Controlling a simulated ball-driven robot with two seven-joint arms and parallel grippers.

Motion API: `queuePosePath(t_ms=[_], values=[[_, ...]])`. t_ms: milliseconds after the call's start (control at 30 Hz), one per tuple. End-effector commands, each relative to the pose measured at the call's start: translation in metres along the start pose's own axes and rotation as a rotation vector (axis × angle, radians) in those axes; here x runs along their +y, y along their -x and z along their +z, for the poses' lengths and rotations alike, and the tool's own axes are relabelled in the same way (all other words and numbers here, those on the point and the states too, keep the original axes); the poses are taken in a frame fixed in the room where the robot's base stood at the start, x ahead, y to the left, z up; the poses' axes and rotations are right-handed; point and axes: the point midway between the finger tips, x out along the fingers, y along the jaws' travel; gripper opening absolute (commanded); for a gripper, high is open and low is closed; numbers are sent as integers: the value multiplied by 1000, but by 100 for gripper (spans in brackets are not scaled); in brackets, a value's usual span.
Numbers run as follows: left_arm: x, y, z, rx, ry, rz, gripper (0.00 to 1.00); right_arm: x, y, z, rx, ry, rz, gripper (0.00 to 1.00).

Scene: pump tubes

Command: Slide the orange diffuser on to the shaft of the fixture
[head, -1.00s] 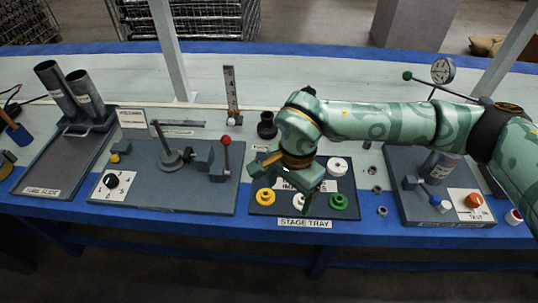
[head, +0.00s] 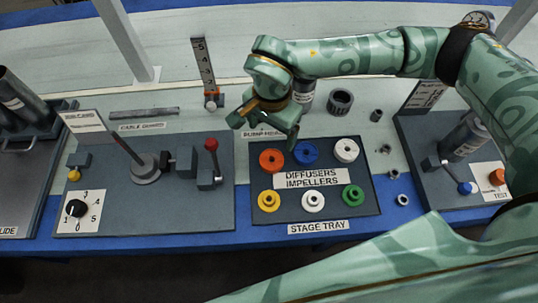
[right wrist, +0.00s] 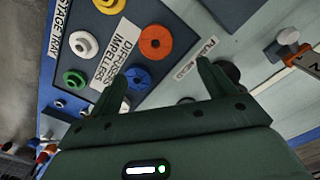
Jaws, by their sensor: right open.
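The orange diffuser (head: 271,160), a ring with a central hole, lies at the back left of the stage tray (head: 372,205). It also shows in the right wrist view (right wrist: 155,42), beyond my fingers. The fixture's shaft (head: 121,143) is a thin dark rod rising from a round base (head: 146,170) on the left board; it looks tilted in the head view. My right gripper (head: 264,128) is open and empty, above the area just behind the diffuser. Its fingers also show in the right wrist view (right wrist: 163,70). My left gripper is not in view.
The tray also holds blue (head: 305,152), white (head: 346,150), yellow (head: 268,201) and green (head: 353,197) parts. A red-knobbed lever (head: 210,145) stands between tray and shaft. An upright ruler (head: 204,68) stands behind. A test board (head: 455,190) is at right.

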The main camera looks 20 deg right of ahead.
Motion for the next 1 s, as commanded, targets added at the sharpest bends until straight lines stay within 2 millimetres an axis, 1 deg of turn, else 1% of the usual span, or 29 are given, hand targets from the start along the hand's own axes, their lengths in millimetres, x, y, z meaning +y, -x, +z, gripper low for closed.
queuePosePath(t_ms=[33,100,200,367,433,500,600,733,967,1000], values=[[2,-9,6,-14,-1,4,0,0,-21,1,-6,0,7,83],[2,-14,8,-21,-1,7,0,0,-36,1,-6,0,5,83],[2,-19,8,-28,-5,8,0,0,-50,1,-4,0,3,83],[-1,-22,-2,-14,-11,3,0,1,-60,1,-2,0,1,83],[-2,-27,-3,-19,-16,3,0,2,-69,3,-4,1,2,83],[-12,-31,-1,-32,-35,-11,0,5,-83,5,-6,0,5,83],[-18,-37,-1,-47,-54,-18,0,8,-100,8,-5,-1,6,83],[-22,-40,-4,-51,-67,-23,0,7,-109,7,-2,-1,1,83],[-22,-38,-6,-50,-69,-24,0,7,-107,7,0,0,-2,83],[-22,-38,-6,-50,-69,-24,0,7,-107,7,0,0,-2,74]])
